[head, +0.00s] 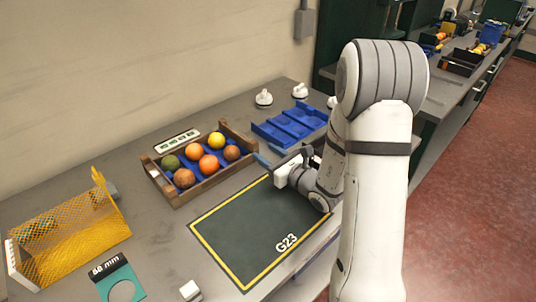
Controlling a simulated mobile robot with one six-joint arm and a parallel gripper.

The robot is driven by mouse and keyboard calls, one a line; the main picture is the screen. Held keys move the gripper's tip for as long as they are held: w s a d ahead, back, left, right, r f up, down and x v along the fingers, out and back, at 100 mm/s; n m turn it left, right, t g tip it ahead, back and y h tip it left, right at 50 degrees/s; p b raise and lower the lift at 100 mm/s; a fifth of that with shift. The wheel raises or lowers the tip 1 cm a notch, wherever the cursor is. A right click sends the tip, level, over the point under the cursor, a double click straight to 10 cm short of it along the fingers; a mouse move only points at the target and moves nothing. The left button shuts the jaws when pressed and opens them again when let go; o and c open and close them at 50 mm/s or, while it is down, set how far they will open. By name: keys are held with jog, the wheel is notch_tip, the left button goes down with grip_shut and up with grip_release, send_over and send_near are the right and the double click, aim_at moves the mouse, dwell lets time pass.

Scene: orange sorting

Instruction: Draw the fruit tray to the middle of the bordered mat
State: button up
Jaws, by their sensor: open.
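The fruit tray (208,185) is a wooden-sided tray with a blue inside, holding several fruits in orange, yellow, green and brown tones. It sits on the grey bench, just beyond the far edge of the bordered mat. The mat (245,238) is dark green with a yellow border and the label G23. My gripper (263,158) is open, with blue-tipped fingers beside the tray's right end. I cannot tell whether a finger touches the tray. My arm covers the mat's right part.
A blue divided tray (290,126) and white knob-like pieces (264,98) stand at the back right. A yellow mesh bin (68,238) stands at the left. A teal gauge card (117,280) and a small white block (189,290) lie near the front. The visible mat surface is clear.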

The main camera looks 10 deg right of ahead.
aim_at(256, 145)
jog(key=shift+w+d, duration=0.1)
jog(key=shift+p+x, duration=0.7)
jog(key=shift+x, duration=3.2)
grip_shut()
